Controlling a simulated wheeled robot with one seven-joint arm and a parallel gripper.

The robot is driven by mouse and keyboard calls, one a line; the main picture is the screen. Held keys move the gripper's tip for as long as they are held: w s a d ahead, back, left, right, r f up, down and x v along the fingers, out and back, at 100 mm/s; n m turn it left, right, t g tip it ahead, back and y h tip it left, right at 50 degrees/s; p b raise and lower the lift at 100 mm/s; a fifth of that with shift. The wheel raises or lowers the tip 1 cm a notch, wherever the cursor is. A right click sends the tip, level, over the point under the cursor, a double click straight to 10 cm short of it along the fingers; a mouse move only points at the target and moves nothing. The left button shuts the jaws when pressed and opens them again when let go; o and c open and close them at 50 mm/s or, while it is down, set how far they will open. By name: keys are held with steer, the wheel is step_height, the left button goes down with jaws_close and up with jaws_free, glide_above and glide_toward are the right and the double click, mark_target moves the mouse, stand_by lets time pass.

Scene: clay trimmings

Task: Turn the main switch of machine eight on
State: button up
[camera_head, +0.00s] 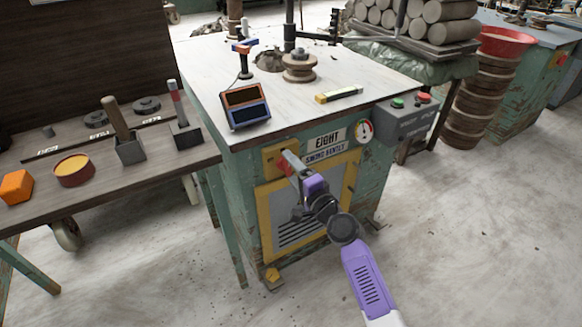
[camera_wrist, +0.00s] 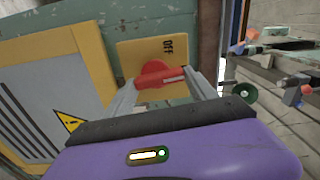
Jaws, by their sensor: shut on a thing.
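The machine labelled EIGHT (camera_head: 327,139) is a worn green cabinet with a white top. Its red main switch (camera_head: 284,164) sits on a yellow plate (camera_head: 268,158) at the upper left of the front. In the wrist view the red switch handle (camera_wrist: 160,80) lies across the yellow plate (camera_wrist: 139,56), which reads OFF. My gripper (camera_head: 292,168) reaches the switch from the front. In the wrist view its two grey fingers (camera_wrist: 163,90) are shut on the red handle, one on each side. The fingers hide part of the handle and plate.
A gauge (camera_head: 364,131) and a grey box with green and red buttons (camera_head: 405,122) are on the machine's right. A display (camera_head: 246,106) stands on its top. A wooden bench (camera_head: 100,185) with tools is at left. Bare floor lies at the front right.

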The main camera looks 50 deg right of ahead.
steer(key=shift+m, duration=0.7)
steer(key=o, duration=1.4)
steer(key=shift+c, duration=0.2)
steer(key=shift+s, duration=0.1)
steer(key=v, duration=0.7)
steer(key=shift+s, duration=0.35)
